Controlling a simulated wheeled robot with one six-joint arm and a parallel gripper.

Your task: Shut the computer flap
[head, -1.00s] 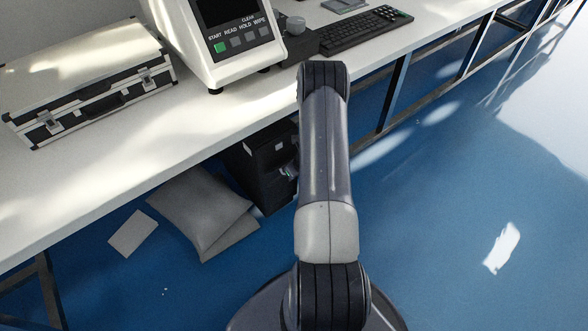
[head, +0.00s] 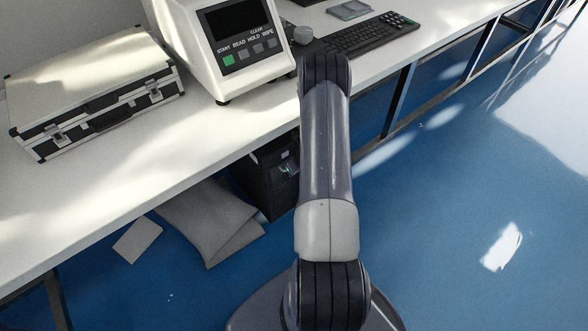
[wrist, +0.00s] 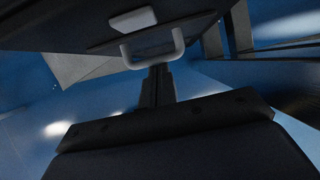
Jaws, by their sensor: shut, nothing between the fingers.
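The computer (head: 268,183) is a black box on the floor under the bench, partly hidden behind my arm in the head view. A small pale patch and a glint show on its front; its flap is not clear there. In the wrist view a dark panel (wrist: 70,32) fills the top, with a pale U-shaped handle (wrist: 152,52) and a pale patch. It looks like part of the computer, but I cannot tell how far the flap stands open. My gripper (wrist: 158,72) is shut and empty, its tip just below the handle in the picture; contact cannot be told.
The white bench (head: 130,165) stands above the computer, carrying a silver case (head: 95,92), a white tester (head: 215,45) and a keyboard (head: 360,35). A grey cushion-like bag (head: 212,222) and a pale sheet (head: 137,240) lie beside the computer. Blue floor at the right is clear.

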